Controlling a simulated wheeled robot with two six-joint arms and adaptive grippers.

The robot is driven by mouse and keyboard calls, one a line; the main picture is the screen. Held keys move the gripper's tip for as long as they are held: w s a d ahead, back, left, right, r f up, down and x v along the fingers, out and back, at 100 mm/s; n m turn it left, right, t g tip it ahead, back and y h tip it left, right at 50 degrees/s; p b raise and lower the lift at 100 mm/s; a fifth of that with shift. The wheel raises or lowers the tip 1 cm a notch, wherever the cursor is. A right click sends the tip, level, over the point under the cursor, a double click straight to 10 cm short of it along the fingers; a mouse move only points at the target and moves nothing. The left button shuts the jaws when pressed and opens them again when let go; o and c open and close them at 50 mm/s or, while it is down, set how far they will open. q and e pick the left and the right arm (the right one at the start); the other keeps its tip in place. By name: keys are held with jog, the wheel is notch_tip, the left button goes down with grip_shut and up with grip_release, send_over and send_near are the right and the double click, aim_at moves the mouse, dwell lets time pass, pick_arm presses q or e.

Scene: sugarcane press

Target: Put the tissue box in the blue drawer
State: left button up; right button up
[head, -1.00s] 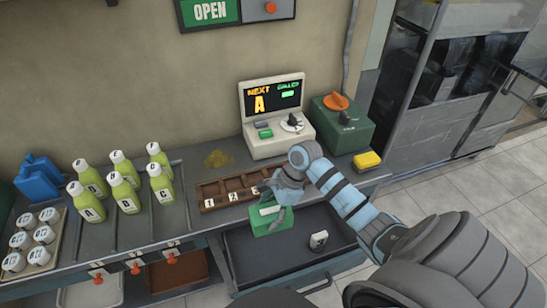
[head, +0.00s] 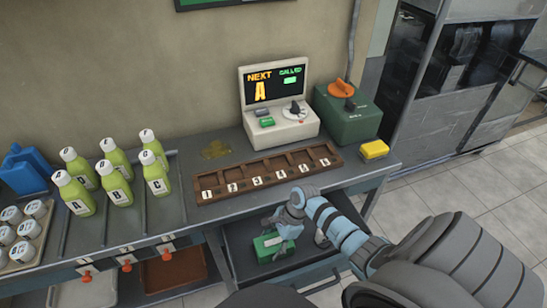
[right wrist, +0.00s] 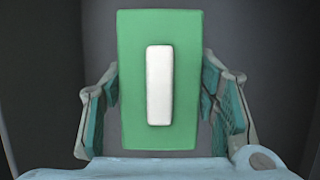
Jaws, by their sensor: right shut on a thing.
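The tissue box (head: 267,246) is green with a white strip on top. My right gripper (head: 279,236) is shut on it and holds it inside the open drawer. The right wrist view shows the box (right wrist: 188,95) upright in that picture between the two fingers (right wrist: 160,100). The drawer (head: 237,236) is dark blue-grey and pulled out under the counter. I cannot tell whether the box touches the drawer floor. My left gripper is not in view.
Above the drawer, a brown numbered tray (head: 265,179) lies along the counter edge. Behind it stand a display machine (head: 278,125) and a green box with an orange knob (head: 346,120). A yellow block (head: 375,149) sits at the right. Several green bottles (head: 122,186) stand at the left.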

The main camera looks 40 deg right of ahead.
jog(key=shift+r, duration=0.15)
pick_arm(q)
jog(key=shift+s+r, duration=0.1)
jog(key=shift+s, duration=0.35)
pick_arm(e)
jog(key=o, duration=1.2)
pick_arm(q)
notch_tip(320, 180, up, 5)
jog(key=p, duration=0.5)
pick_arm(e)
jog(key=v, duration=1.2)
